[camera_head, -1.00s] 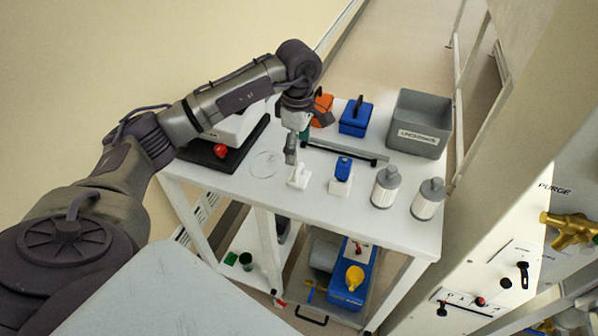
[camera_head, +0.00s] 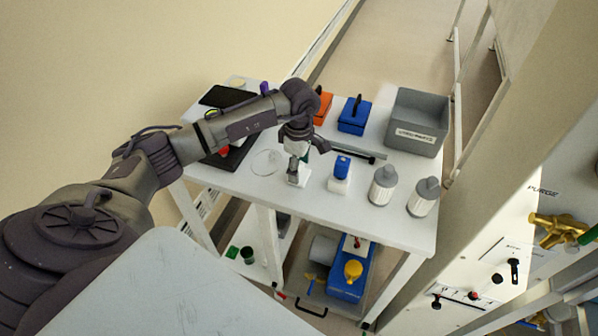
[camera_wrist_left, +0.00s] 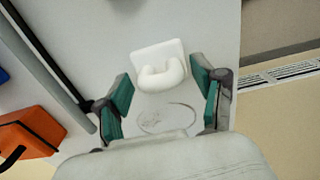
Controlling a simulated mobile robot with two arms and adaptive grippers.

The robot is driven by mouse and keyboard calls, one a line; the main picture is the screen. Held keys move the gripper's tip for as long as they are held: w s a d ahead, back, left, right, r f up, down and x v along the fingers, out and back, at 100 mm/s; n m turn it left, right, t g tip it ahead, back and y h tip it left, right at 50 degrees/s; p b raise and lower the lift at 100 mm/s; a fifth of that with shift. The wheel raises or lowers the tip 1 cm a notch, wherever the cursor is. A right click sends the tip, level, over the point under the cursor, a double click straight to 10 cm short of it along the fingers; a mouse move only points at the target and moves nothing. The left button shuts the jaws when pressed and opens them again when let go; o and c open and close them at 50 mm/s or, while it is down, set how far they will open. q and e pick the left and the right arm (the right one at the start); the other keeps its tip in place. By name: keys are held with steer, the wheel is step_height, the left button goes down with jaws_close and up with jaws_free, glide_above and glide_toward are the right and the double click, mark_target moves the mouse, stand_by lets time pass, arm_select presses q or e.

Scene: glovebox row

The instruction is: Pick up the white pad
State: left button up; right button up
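The white pad (camera_head: 299,180) lies near the front edge of the white table, partly hidden by my left gripper (camera_head: 296,168). In the left wrist view the pad (camera_wrist_left: 145,54) is a flat white square with a raised loop handle. There my left gripper (camera_wrist_left: 163,90) is open, with one green-lined finger on each side of the view. The pad shows just beyond the fingertips, around the middle of the gap. Nothing is held. I cannot tell how high the fingertips are above the pad. My right gripper is not in view.
A blue-topped white item (camera_head: 340,174) stands right of the pad, then two grey-capped bottles (camera_head: 383,187). A dark bar (camera_head: 352,153), blue case (camera_head: 355,116), orange case (camera_head: 322,108) and grey bin (camera_head: 418,121) sit behind. A faint round outline (camera_head: 267,162) marks clear tabletop on the left.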

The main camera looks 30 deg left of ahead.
arm_select(q)
steer(key=c, duration=0.8)
steer(key=shift+o, duration=0.2)
steer(key=shift+r, duration=0.5)
step_height(320, 180, up, 8)
steer(key=b, duration=0.2)
steer(key=shift+f+b, duration=0.15)
steer(key=shift+b, duration=0.2)
steer(key=shift+r, duration=0.7)
